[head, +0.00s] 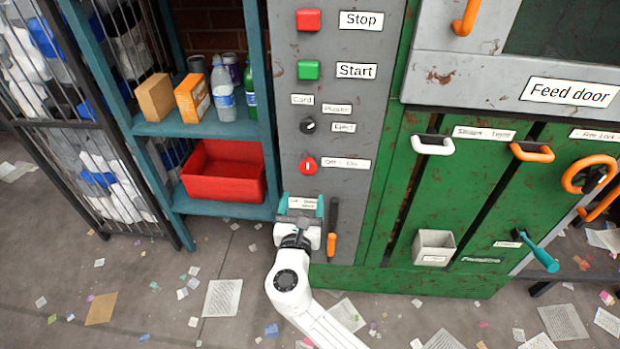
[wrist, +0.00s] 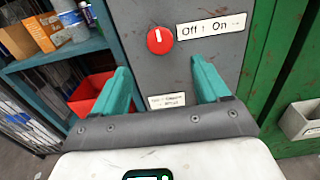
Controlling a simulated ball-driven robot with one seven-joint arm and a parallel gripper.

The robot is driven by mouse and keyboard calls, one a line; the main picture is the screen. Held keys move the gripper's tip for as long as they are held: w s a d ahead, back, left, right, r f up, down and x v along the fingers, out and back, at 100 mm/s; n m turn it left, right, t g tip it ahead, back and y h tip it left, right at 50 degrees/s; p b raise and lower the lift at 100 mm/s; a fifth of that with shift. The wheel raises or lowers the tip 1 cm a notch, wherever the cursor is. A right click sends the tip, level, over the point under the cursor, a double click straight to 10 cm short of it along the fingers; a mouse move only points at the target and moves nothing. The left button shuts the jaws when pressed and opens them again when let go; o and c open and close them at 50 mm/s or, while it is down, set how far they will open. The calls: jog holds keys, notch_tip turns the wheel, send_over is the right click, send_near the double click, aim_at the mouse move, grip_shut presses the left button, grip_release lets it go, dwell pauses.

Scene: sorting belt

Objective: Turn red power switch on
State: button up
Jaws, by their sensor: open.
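The red power switch (head: 308,165) is a round red knob with a white mark on the grey panel in the head view. The "Off : On" label (head: 345,163) is to its right. In the wrist view the red knob (wrist: 160,40) shows above and between the fingers, its white mark close to upright. My gripper (head: 302,205) is below the knob in the head view, apart from it. In the wrist view my gripper (wrist: 162,85) is open, with two teal fingers spread and nothing between them but the panel and a small label.
Above the switch are a black selector knob (head: 307,125), a green Start button (head: 308,70) and a red Stop button (head: 308,19). An orange-handled tool (head: 332,235) hangs right of my gripper. A shelf with a red bin (head: 215,190) stands to the left.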

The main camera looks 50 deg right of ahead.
aim_at(308, 168)
jog(key=x, duration=1)
jog(key=shift+w+d+b, duration=0.25)
jog(key=shift+w+b, duration=0.05)
jog(key=shift+b, duration=0.1)
jog(key=shift+c, duration=0.3)
jog(key=c, duration=1)
jog(key=shift+o, duration=0.2)
